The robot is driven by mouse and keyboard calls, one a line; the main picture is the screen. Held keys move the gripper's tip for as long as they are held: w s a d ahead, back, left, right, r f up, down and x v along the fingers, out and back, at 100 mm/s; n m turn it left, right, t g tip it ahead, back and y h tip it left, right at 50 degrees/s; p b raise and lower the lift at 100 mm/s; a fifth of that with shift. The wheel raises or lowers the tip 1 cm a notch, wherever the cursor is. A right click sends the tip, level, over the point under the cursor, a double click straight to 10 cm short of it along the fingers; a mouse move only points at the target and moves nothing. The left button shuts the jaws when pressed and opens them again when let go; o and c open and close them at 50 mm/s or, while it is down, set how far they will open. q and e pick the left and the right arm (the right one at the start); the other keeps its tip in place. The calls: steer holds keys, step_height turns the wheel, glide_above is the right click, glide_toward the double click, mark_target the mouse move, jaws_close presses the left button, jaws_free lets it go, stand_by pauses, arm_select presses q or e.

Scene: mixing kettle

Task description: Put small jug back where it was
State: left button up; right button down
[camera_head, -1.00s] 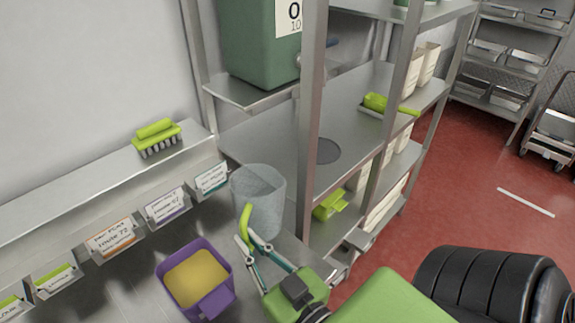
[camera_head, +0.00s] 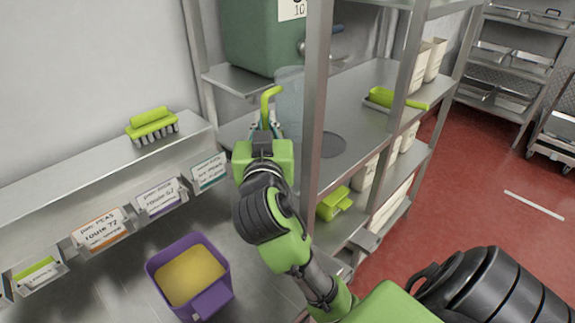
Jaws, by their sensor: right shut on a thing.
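The small jug (camera_head: 289,98) is see-through with a yellow-green handle. It is held up at the left side of the metal shelf unit, in front of the shelf below the green tank. The shelf post covers its right part. My right gripper (camera_head: 268,126) is shut on the jug's handle, and the jug looks upright. Whether its base touches the shelf cannot be told. A dark round mark (camera_head: 331,145) lies bare on the middle shelf (camera_head: 365,112), right of the post. My left gripper is not in view.
A green tank (camera_head: 258,40) with a tap stands above. A purple jug (camera_head: 190,280) with yellow contents stands on the bench. A green brush (camera_head: 152,124) lies on the ledge above labelled card holders. A green scoop (camera_head: 385,99) lies farther along the shelf. The shelf post (camera_head: 317,110) stands close to the jug.

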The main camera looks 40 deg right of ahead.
step_height(320, 180, down, 9)
steer(key=shift+s+f+b, duration=0.15)
steer(key=shift+s+b, duration=0.1)
steer(key=shift+b, duration=0.15)
steer(key=c, duration=2.5)
jaws_free()
steer(key=shift+a, duration=0.1)
steer(key=o, duration=0.4)
steer(key=shift+c, duration=0.2)
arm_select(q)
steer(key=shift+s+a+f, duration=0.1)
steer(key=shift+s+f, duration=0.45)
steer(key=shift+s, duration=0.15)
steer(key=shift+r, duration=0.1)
